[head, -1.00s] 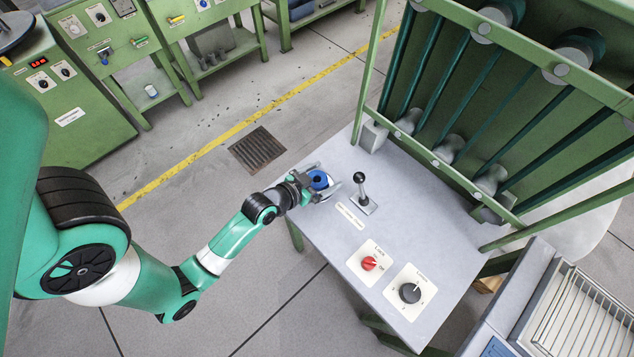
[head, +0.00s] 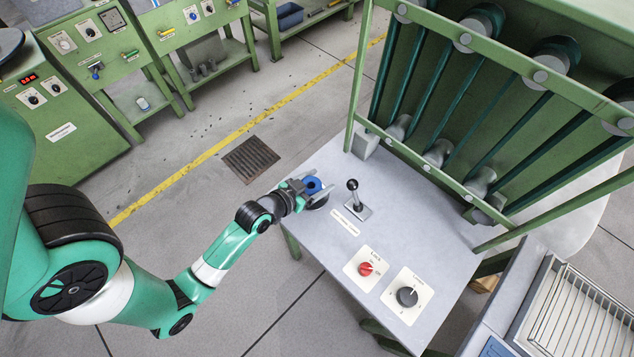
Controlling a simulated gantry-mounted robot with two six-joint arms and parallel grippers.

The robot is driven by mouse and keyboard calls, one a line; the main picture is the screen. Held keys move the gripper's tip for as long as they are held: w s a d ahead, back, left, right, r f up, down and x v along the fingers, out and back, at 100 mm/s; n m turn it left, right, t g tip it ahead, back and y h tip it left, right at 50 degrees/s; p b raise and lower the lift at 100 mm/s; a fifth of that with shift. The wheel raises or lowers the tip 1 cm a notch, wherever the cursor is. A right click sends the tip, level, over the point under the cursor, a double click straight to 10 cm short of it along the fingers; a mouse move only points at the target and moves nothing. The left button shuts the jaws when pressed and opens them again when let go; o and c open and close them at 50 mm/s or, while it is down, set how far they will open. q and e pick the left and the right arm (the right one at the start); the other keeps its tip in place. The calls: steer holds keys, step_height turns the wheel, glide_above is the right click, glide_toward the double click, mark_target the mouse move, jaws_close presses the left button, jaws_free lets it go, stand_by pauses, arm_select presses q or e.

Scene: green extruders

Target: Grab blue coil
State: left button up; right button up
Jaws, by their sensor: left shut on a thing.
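The blue coil (head: 312,185) is at the left edge of the grey tabletop (head: 330,250) in the head view. It looks like a small blue ring or spool with a dark centre. My left gripper (head: 316,190) is around it, with its fingers closed on the coil. The fingers hide part of the coil. I cannot tell whether the coil still touches the tabletop. My right gripper is not in view.
A black-knobbed lever (head: 354,200) stands just right of the coil. A red knob (head: 366,269) and a black knob (head: 407,296) sit nearer the table's front. A green rack (head: 365,60) with dark bars rises behind. A floor grate (head: 250,160) lies left of the table.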

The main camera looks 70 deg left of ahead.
arm_select(q)
step_height(320, 180, up, 2)
steer(key=shift+r+p, duration=0.25)
steer(key=shift+p, duration=0.25)
steer(key=s+d+r+p, duration=0.2)
steer(key=d+r+p, duration=0.6)
steer(key=d, duration=0.5)
steer(key=shift+d+r, duration=0.4)
steer(key=shift+r, duration=0.2)
steer(key=shift+s, duration=0.1)
